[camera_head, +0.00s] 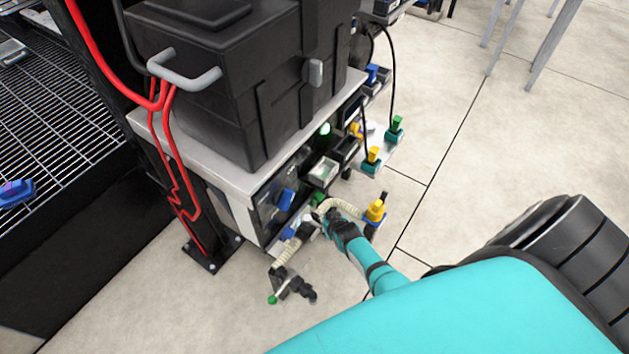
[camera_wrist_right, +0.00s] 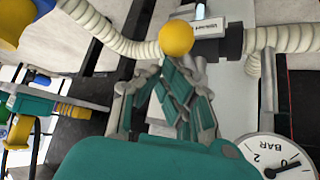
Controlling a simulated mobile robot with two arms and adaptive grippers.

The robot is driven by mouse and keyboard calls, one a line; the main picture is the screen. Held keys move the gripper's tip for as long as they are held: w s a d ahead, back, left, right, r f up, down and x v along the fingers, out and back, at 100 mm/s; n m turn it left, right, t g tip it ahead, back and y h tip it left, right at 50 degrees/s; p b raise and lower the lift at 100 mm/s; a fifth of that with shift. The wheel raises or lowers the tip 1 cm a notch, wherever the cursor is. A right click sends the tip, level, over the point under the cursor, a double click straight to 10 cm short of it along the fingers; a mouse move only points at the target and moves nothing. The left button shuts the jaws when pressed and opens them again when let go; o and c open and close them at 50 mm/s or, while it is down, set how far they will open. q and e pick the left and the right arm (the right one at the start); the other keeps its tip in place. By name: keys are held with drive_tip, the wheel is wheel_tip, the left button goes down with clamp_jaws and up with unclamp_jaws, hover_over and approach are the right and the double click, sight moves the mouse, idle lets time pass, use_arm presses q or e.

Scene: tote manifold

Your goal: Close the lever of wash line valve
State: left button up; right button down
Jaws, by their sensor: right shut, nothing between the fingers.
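My right gripper (camera_head: 330,221) is low beside the manifold at the cart's front, among pale ribbed hoses; its fingertips are hard to make out there. In the right wrist view my right gripper (camera_wrist_right: 163,72) is shut and empty. Just beyond its fingertips is a yellow ball knob (camera_wrist_right: 177,38), probably a lever end; I cannot tell whether they touch. Behind the knob, a dark valve body (camera_wrist_right: 233,40) with a small white label joins the ribbed hoses. The label is too small to read, so I cannot confirm the wash line valve. My left gripper is not in view.
A pressure gauge (camera_wrist_right: 283,160) sits close at the lower right of the wrist view. A yellow fitting (camera_head: 376,210) and a black fitting with a green ball (camera_head: 273,299) flank the gripper. A black tote (camera_head: 215,75) stands on the cart. Open floor lies to the right.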

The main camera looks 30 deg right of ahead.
drive_tip(key=shift+s+a+f, duration=0.2)
drive_tip(key=shift+s+a, duration=0.1)
drive_tip(key=shift+s+a+f, duration=0.1)
drive_tip(key=shift+s, duration=0.1)
drive_tip(key=shift+s+a+r, duration=0.2)
drive_tip(key=shift+s+r, duration=0.2)
drive_tip(key=shift+s, duration=0.05)
drive_tip(key=v, duration=1)
drive_tip(key=shift+w+d+r, duration=0.15)
drive_tip(key=shift+d+r, duration=0.2)
drive_tip(key=shift+r, duration=0.3)
